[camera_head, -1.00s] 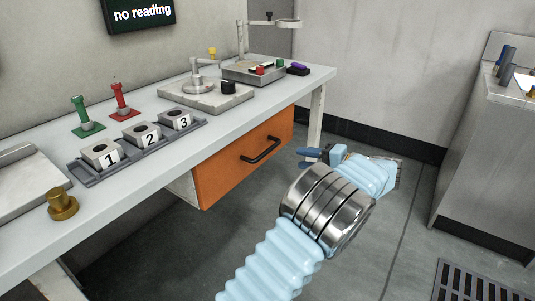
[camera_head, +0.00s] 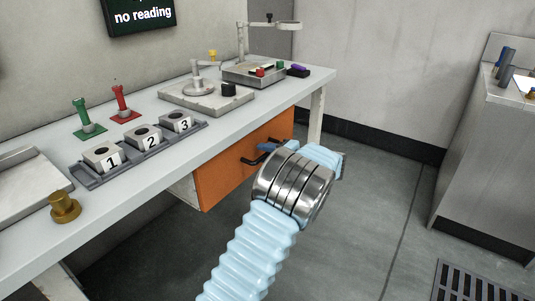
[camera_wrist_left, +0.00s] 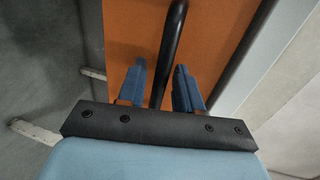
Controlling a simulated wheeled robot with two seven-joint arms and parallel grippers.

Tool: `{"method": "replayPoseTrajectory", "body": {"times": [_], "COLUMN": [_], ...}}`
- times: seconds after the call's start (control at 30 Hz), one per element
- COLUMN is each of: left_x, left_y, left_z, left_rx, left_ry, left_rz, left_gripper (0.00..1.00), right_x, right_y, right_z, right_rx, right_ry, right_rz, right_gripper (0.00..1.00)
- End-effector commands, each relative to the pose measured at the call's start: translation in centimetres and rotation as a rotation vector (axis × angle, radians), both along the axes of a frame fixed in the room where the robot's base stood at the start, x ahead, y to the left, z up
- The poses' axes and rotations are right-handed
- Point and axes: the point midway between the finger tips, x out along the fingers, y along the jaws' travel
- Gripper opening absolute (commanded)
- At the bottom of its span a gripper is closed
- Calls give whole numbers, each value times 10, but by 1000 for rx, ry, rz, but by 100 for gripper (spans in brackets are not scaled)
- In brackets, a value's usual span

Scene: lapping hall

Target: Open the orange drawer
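The orange drawer (camera_head: 222,178) sits under the white bench and its front looks flush and closed. Its black bar handle (camera_head: 249,161) is partly hidden by my left gripper (camera_head: 267,148), which is at the drawer front. In the left wrist view the handle (camera_wrist_left: 172,45) passes between the two blue fingers of my left gripper (camera_wrist_left: 162,88), against the orange drawer front (camera_wrist_left: 125,40). The fingers are apart, with a gap beside the bar. My right gripper is in neither view.
The white bench top (camera_head: 150,170) above the drawer holds numbered blocks (camera_head: 150,138), a brass knob (camera_head: 63,207) and instruments. A grey cabinet (camera_head: 480,150) stands at the right. The floor (camera_head: 370,200) before the drawer is clear apart from my arm.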

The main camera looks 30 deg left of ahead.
Motion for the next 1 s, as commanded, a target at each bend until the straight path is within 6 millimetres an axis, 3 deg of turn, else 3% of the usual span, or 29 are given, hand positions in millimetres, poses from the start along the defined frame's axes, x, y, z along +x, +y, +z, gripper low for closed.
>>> {"method": "replayPoseTrajectory", "body": {"times": [0.1,0.33,0.77,1.0], "left_x": [0,0,0,-2], "left_y": [0,-1,-6,-40], "left_z": [0,0,-1,-1], "left_rx": [0,-1,-1,-1], "left_ry": [0,0,1,0], "left_rz": [0,0,-1,-5], "left_gripper": [33,0,0,0], "right_x": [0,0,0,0], "right_y": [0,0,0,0], "right_z": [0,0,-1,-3], "right_rx": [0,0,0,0], "right_ry": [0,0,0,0], "right_rz": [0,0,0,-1], "right_gripper": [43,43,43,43]}}
